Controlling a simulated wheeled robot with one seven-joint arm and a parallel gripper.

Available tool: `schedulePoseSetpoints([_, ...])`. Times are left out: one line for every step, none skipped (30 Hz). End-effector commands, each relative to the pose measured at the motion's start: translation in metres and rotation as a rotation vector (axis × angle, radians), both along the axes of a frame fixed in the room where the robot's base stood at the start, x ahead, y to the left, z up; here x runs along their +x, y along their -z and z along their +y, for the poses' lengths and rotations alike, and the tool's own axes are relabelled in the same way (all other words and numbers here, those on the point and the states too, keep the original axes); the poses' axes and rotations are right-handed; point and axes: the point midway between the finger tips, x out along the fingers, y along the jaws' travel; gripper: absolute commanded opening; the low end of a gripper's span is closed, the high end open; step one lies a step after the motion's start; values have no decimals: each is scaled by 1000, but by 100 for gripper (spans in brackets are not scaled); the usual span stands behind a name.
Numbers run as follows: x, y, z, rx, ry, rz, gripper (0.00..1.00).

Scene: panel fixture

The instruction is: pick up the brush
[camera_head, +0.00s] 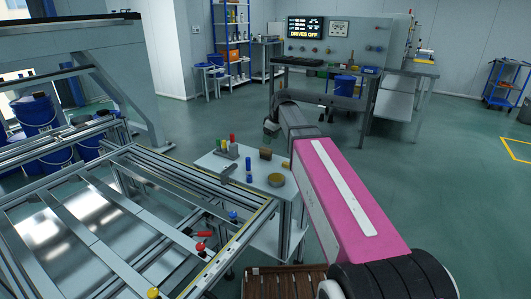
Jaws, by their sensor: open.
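A small brown block-like object (265,154), which may be the brush, sits near the back of the small white table (262,218); it is too small to be sure. A round tan item (276,180) lies in front of it. My arm reaches forward from the bottom right, its pink link over the floor right of the table. My gripper (270,127) appears as a small dark shape at the arm's far end, beyond the table's back edge. It is open and apart from the objects on the table, and its fingers are hard to make out.
Blue cylinders (249,164), a block with coloured handles (228,149) and a grey piece (228,171) share the table. A metal rail frame (150,180) stands close at left. A workbench with a panel (340,40) stands behind.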

Motion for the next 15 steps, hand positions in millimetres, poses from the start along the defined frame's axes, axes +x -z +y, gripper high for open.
schedulePoseSetpoints([1, 7, 2, 0, -1, 2, 60])
schedulePoseSetpoints([2, 11, 2, -1, -1, 3, 60])
schedulePoseSetpoints([3, 16, 4, -1, -1, 3, 60])
schedulePoseSetpoints([3, 21, 5, 0, 0, 1, 60])
schedulePoseSetpoints([4, 25, 6, 0, 0, 1, 60])
schedulePoseSetpoints([5, 30, 7, -1, -1, 3, 60])
schedulePoseSetpoints([6, 33, 8, -1, -1, 3, 60])
schedulePoseSetpoints([6, 37, 9, -1, -1, 3, 60])
schedulePoseSetpoints([7, 40, 10, 0, 0, 1, 60])
schedulePoseSetpoints([7, 41, 10, 0, 0, 1, 60])
schedulePoseSetpoints([7, 43, 11, -1, 0, 1, 60])
schedulePoseSetpoints([8, 44, 11, 0, 0, 0, 60])
schedulePoseSetpoints([8, 45, 12, 0, 0, 0, 60])
schedulePoseSetpoints([8, 46, 12, 0, 0, 0, 60])
schedulePoseSetpoints([9, 49, 13, 0, 0, 1, 60])
